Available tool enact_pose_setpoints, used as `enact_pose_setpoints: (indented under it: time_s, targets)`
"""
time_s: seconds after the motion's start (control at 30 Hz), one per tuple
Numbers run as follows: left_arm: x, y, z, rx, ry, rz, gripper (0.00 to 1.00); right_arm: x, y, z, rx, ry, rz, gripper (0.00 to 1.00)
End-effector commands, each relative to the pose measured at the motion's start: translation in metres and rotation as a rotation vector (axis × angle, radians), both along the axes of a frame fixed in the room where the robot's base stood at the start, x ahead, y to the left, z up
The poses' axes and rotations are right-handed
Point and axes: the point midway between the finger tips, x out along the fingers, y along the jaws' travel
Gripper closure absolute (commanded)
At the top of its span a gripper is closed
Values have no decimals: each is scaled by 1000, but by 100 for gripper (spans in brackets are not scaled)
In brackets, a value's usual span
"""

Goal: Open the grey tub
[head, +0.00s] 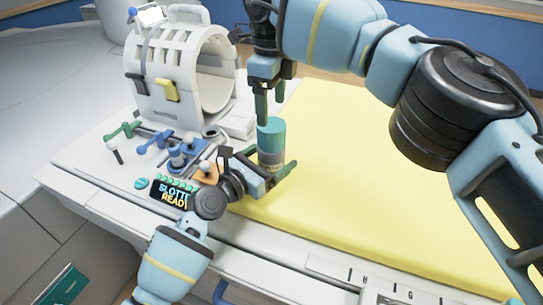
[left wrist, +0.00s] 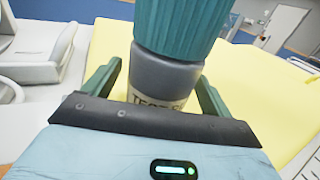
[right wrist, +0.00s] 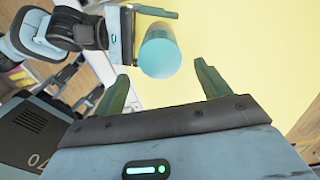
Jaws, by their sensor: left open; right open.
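The grey tub (head: 270,160) stands upright at the left edge of the yellow pad, with a ribbed teal lid (head: 271,133) on it. In the left wrist view the grey body (left wrist: 165,72) carries a partly hidden label, and the lid (left wrist: 180,22) fills the top. My left gripper (head: 270,178) is open low at the tub, with one finger on either side of the body. My right gripper (head: 271,103) is open, pointing down just above the lid. In the right wrist view the lid (right wrist: 160,56) lies just beyond and between the open fingertips.
A white ring-shaped magnet model (head: 185,75) stands at the back left. Green and blue handles (head: 155,140), small parts and a lit "SLOTTED READY" sign (head: 172,192) crowd the area left of the tub. The yellow pad (head: 350,190) to the right is clear.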

Motion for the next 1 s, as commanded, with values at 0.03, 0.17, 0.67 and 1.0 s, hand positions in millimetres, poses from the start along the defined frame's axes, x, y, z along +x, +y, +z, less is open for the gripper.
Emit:
enact_pose_setpoints:
  time_s: [0.03, 0.17, 0.67, 1.0]
  targets:
    - [1, -1, 0, 0, 0, 0, 15, 0, 0, 0, 0, 0, 0, 25]
    - [3, -2, 0, -1, -1, 0, 15, 0, 0, 0, 0, 0, 0, 25]
    - [2, -2, 0, 0, 0, 0, 57, 0, 0, 0, 0, 0, 0, 25]
    - [2, -2, 0, 0, 0, 0, 18, 0, 0, 0, 0, 0, 0, 25]
